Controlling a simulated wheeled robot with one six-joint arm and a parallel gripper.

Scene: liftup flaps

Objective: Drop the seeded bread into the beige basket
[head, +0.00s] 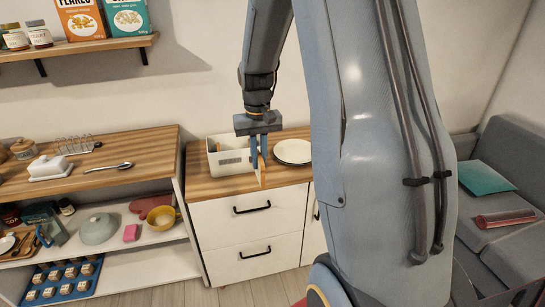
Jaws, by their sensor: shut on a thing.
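My gripper (261,156) points down over the wooden counter, left of my arm's large link. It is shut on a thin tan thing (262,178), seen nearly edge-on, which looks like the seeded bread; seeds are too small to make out. A pale off-white basket (229,161) with an open top stands on the counter, just left of my gripper in the picture. It looks like the beige basket. Something brownish shows inside it, unclear. The bread appears in front of the basket's right end, and I cannot tell the gap between them.
White plates (293,151) lie right of my gripper. A taller-looking shelf unit (150,150) at left carries a butter dish (49,167), a toast rack (74,145) and a spoon (109,167). A wall shelf (80,46) holds boxes and jars. A grey sofa (510,150) is at right.

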